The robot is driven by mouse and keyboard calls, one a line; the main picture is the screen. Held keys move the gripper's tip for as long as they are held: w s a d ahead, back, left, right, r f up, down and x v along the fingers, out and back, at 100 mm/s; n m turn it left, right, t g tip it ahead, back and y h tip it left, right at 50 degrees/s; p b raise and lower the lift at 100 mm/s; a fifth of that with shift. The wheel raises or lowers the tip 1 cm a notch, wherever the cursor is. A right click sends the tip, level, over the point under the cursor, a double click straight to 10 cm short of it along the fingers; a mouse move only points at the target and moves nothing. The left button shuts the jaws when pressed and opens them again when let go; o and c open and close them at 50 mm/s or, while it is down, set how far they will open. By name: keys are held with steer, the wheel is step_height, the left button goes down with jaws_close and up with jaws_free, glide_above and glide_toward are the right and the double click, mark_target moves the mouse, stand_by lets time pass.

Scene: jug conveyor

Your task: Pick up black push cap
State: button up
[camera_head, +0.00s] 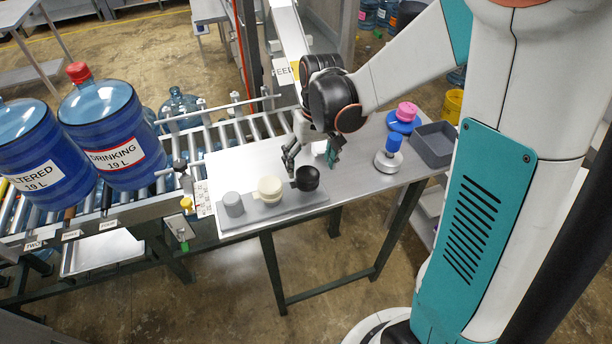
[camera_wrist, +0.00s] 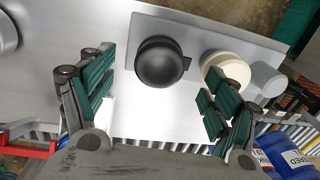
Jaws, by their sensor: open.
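The black push cap (camera_head: 307,178) sits at the right end of a grey holder strip (camera_head: 252,217) on the metal table. In the wrist view the black cap (camera_wrist: 159,62) is a round dark dome with a small tab on its right side. My gripper (camera_head: 311,157) is just behind and above the cap in the head view. In the wrist view my gripper (camera_wrist: 157,95) is open, with its green-padded fingers well apart and nothing between them at their level. The cap lies beyond the fingertips, between the two fingers in the picture; I cannot tell the exact gap.
A cream cap (camera_head: 269,188) stands close to the black one, with a grey cap (camera_head: 233,204) farther left. A blue-topped white item (camera_head: 390,153), pink-topped item (camera_head: 405,113) and dark grey bin (camera_head: 434,143) stand right. Large blue jugs (camera_head: 102,128) rest on the roller conveyor.

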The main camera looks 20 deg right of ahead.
mark_target(308, 173)
steer(key=shift+w+a+f, duration=0.1)
steer(key=shift+a+f, duration=0.05)
steer(key=shift+f, duration=1.05)
steer(key=shift+w+a+f, duration=0.1)
steer(key=shift+f, duration=1.05)
steer(key=shift+c, duration=0.6)
steer(key=c, duration=0.8)
